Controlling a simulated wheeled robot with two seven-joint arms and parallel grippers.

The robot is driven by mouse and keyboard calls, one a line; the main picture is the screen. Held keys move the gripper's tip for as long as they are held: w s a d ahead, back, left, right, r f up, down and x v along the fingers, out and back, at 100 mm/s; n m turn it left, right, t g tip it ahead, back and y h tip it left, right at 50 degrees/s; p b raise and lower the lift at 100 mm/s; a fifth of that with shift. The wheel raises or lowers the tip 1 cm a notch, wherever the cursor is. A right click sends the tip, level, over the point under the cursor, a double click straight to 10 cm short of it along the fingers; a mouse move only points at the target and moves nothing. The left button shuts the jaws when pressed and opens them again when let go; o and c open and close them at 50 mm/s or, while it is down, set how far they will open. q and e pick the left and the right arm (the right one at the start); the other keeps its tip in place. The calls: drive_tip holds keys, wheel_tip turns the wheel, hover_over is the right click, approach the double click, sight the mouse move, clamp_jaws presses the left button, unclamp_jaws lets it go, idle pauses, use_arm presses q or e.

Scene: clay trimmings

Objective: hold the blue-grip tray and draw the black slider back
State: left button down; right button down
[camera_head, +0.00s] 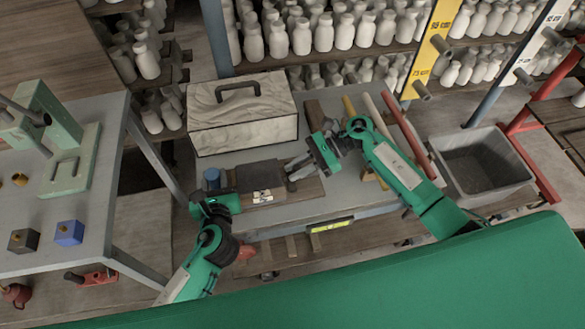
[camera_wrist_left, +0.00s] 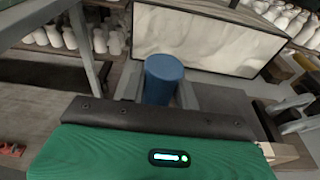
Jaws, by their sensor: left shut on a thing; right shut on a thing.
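The tray (camera_head: 306,188) lies on the grey bench, with a dark flat plate over its middle and a pale label on its front. Its upright blue grip (camera_head: 212,178) is at the left end. My left gripper (camera_head: 212,194) is shut on the blue grip; in the left wrist view the grip (camera_wrist_left: 163,78) stands between the two fingers. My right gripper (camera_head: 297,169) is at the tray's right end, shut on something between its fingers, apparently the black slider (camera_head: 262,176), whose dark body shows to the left. The gripped part is hidden by the fingers.
A pale patterned box (camera_head: 243,122) with a dark handle stands right behind the tray. Several rods, one red (camera_head: 408,135), lie at the bench's right. A grey bin (camera_head: 482,162) is beyond them. A side table (camera_head: 100,215) with a green press is at left.

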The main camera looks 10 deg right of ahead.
use_arm(q)
drive_tip(key=shift+f, duration=0.15)
use_arm(e)
drive_tip(key=shift+d, duration=1.7)
drive_tip(key=c, duration=1.3)
unclamp_jaws()
drive_tip(key=v, duration=1.2)
drive_tip(key=shift+a+r, duration=0.1)
use_arm(q)
drive_tip(key=c, duration=1)
unclamp_jaws()
